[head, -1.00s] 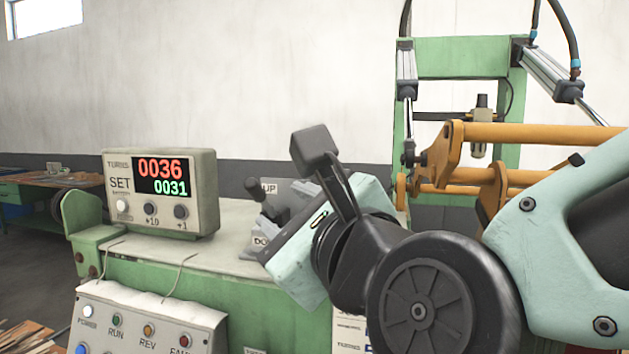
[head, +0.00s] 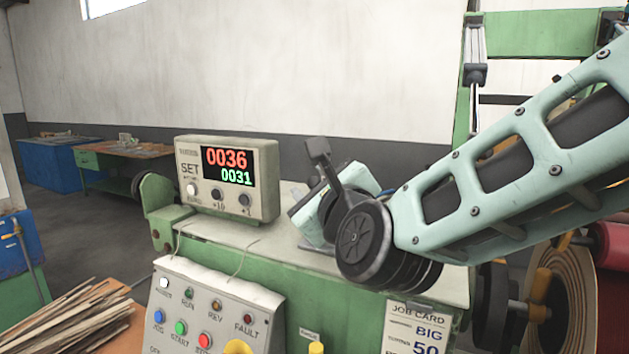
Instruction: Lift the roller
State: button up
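My gripper's pale green body (head: 320,215) is over the bench top, just right of the counter box, at the end of my arm reaching in from the right. Its fingers are hidden, so I cannot see if they are open or hold anything. The small lever with UP and DOWN labels is now hidden behind my gripper and wrist. The orange roller arms are mostly hidden behind my arm; a small orange piece shows below it at the right, and I cannot tell which part it is.
The counter box (head: 227,175) reads 0036 over 0031. A button panel (head: 215,312) is on the green bench's front, with a job card (head: 415,325) to its right. A large coil (head: 565,300) and a red roll (head: 612,245) are at right. Wooden strips (head: 75,318) lie at lower left.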

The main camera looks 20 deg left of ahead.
grip_shut()
